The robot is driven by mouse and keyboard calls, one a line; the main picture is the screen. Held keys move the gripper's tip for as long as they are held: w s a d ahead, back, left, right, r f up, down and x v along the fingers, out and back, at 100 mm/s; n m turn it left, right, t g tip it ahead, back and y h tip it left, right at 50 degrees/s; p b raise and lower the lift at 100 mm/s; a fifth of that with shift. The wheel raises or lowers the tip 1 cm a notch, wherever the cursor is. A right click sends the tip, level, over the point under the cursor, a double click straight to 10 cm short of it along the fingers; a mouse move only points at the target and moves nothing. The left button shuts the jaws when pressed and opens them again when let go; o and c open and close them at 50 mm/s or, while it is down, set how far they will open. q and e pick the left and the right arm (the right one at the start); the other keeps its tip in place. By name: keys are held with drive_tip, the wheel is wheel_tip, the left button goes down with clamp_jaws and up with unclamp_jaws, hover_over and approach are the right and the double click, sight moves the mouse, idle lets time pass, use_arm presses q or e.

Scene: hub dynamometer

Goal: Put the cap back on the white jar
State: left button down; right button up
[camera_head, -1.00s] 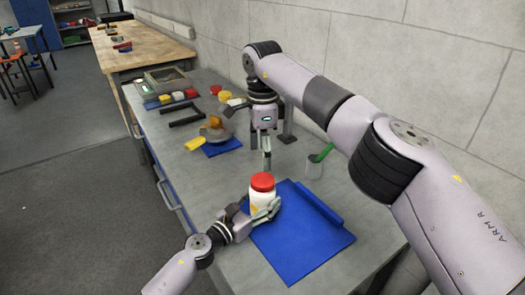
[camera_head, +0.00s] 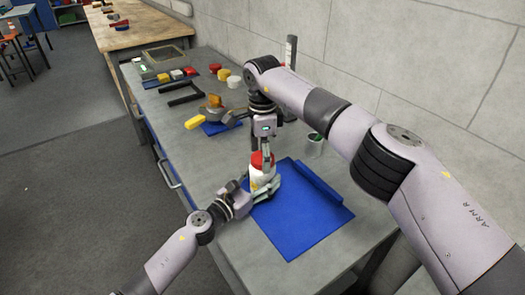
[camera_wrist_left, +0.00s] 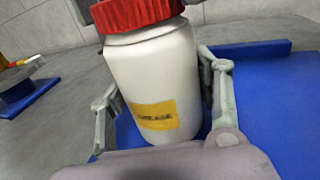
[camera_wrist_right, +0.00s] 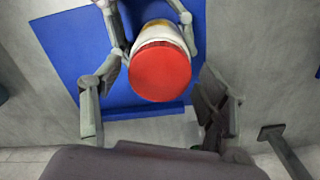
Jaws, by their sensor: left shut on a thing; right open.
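The white jar (camera_head: 262,178) with a yellow label stands at the blue mat's left edge, seen close in the left wrist view (camera_wrist_left: 155,75). The red cap (camera_head: 257,160) sits on top of the jar; it also shows in the right wrist view (camera_wrist_right: 160,72). I cannot tell whether it is screwed tight. My left gripper (camera_head: 264,188) is shut on the jar's body, a finger on each side. My right gripper (camera_head: 266,152) is open and points down at the cap. Its fingers are spread to either side of the cap in the right wrist view (camera_wrist_right: 160,112), apart from it.
The blue mat (camera_head: 300,225) has a rolled far edge. A grey cup (camera_head: 314,146) with a green handle stands behind it. A yellow-handled tool (camera_head: 196,121) on a small blue pad (camera_head: 218,127), black brackets and coloured blocks lie farther back. The bench's front left is clear.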

drive_tip(key=shift+c, duration=0.3)
drive_tip(key=c, duration=1.2)
drive_tip(key=m, duration=1.4)
drive_tip(key=shift+m, duration=0.3)
drive_tip(key=o, duration=1.3)
